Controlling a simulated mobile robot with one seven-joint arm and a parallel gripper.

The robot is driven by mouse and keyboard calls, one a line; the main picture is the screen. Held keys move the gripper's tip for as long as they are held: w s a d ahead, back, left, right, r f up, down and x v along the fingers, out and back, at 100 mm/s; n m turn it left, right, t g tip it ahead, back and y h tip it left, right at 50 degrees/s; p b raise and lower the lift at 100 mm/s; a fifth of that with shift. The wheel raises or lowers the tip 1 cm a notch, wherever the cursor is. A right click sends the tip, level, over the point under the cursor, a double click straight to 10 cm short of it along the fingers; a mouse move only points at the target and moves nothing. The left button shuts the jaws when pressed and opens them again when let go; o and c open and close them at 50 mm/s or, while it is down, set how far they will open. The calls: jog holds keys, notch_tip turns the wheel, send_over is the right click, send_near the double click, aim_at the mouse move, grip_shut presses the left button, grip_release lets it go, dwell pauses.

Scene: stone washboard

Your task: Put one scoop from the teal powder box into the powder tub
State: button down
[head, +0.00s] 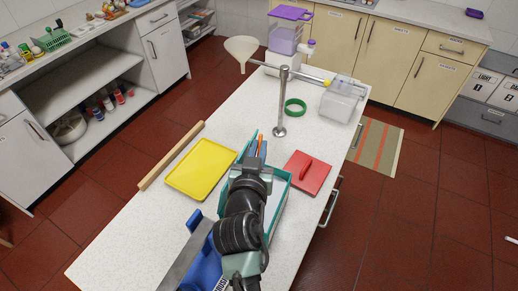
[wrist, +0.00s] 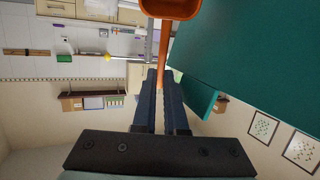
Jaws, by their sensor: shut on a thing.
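My gripper (wrist: 160,78) is shut on the handle of an orange scoop (wrist: 170,9). Its bowl is cut off by the top edge of the wrist view, so its contents are hidden. In the head view my gripper (head: 257,150) is over the teal powder box (head: 283,189), and my arm hides much of the box. A teal wall (wrist: 250,60) fills the upper right of the wrist view, close beside the scoop. A translucent tub (head: 342,100) stands at the table's far right. A clear purple-lidded container (head: 285,38) stands at the far end. I cannot tell which is the powder tub.
A metal stand (head: 281,100) holds a horizontal rod with a cream funnel (head: 241,48). A green ring (head: 295,106) lies nearby. A yellow tray (head: 201,166) and wooden stick (head: 170,156) lie left, a red lid-like piece (head: 307,172) right. A blue object (head: 203,258) is near.

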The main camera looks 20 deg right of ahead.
jog(key=shift+s+a+f+t+b, duration=0.1)
jog(key=shift+s+f+t+b, duration=0.1)
jog(key=shift+f+b, duration=0.65)
jog(key=shift+s+a+f+t+b, duration=0.15)
jog(key=shift+f+b, duration=0.4)
jog(key=shift+b, duration=0.6)
jog(key=shift+s+a+f+b, duration=0.1)
jog(key=shift+s+f+b, duration=0.1)
jog(key=shift+f+b, duration=0.95)
jog(key=shift+s+f+b, duration=0.15)
jog(key=shift+f+b, duration=0.65)
jog(key=shift+f, duration=0.6)
jog(key=shift+r+p, duration=0.2)
jog(key=shift+p, duration=0.8)
jog(key=g+p, duration=0.1)
jog(key=p, duration=0.4)
jog(key=f+g+y+p, duration=0.1)
jog(key=g+p, duration=0.1)
jog(key=p, duration=0.3)
jog(key=shift+w+g, duration=0.15)
jog(key=shift+g, duration=0.1)
jog(key=w+d+r+g+y+p, duration=0.3)
jog(key=w+r+g+p, duration=0.2)
jog(key=w+r+g, duration=0.1)
jog(key=shift+w+d+r+g+y, duration=0.35)
jog(key=shift+w+r, duration=0.2)
jog(key=shift+w, duration=0.2)
